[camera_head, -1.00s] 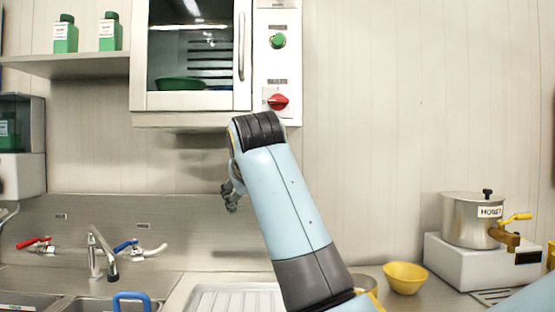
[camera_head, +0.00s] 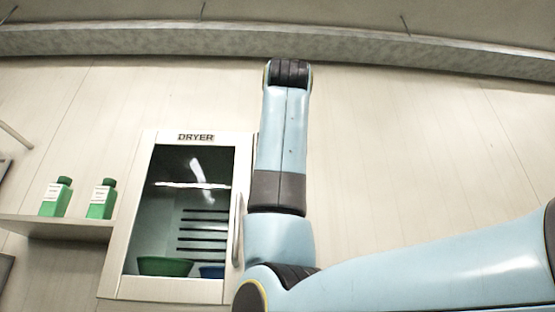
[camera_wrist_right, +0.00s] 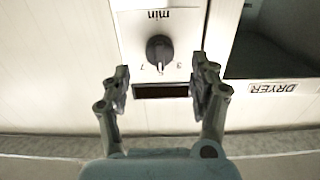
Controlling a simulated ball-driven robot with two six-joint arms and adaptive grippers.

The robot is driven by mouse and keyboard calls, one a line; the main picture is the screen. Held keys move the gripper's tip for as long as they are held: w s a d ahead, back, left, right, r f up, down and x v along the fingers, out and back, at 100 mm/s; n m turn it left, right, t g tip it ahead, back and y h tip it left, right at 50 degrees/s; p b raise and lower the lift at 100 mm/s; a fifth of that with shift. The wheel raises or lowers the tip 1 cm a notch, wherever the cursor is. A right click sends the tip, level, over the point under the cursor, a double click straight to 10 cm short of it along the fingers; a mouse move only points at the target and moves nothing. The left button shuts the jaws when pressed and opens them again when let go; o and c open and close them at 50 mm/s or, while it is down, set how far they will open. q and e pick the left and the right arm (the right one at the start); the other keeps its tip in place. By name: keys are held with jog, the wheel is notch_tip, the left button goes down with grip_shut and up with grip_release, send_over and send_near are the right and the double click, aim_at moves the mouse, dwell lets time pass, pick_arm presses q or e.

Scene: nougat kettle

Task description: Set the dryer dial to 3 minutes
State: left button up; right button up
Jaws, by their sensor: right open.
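The dryer (camera_head: 186,220) stands on the wall in the head view, with a "DRYER" label on top. The label shows upside down at the right of the right wrist view (camera_wrist_right: 272,88). The black dial (camera_wrist_right: 159,48) sits on a white panel marked "min", with 3, 5 and 7 near its lower edge in the picture. In the head view my right arm hides the dial and gripper.
A dark slot (camera_wrist_right: 161,91) lies below the dial in the wrist picture. The dryer's door handle (camera_head: 238,229) is close to my arm. A green bowl (camera_head: 164,266) and a blue bowl (camera_head: 212,271) show behind the glass. A shelf (camera_head: 55,229) at left holds green bottles.

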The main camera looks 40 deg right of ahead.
jog(key=shift+p+x, duration=0.95)
jog(key=shift+x, duration=2.05)
jog(key=c, duration=1.1)
